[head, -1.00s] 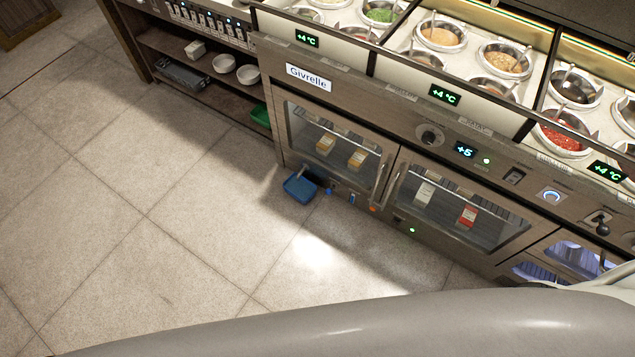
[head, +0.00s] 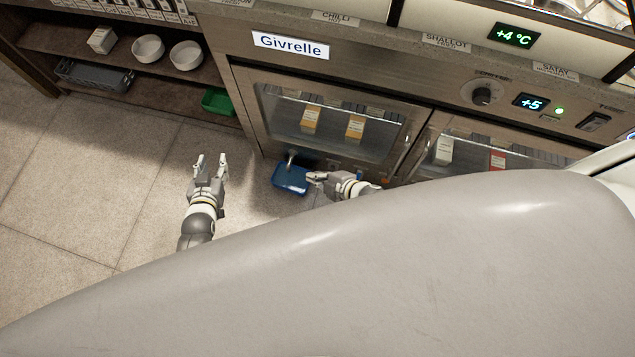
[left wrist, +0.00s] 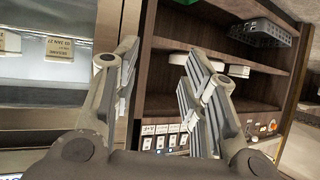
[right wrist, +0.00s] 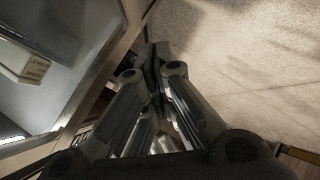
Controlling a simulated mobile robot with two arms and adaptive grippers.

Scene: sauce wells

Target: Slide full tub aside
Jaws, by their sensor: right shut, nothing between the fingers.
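A blue tub (head: 289,180) stands on the floor at the foot of the fridge cabinet, with a short pipe end (head: 291,158) above its back edge. Whether it holds liquid is hard to tell. My right gripper (head: 312,177) is shut and empty just right of the tub; I cannot tell if it touches it. Its closed fingers show in the right wrist view (right wrist: 155,50). My left gripper (head: 210,162) is open and empty over the floor, left of the tub. Its spread fingers show in the left wrist view (left wrist: 160,60). Neither wrist view shows the tub.
The fridge cabinet (head: 240,75) with glass doors rises behind the tub. A green container (head: 218,101) sits on the low shelf at left, with white bowls (head: 186,54) and a grey crate (head: 95,77) on the shelves. The floor (head: 120,180) at left is clear.

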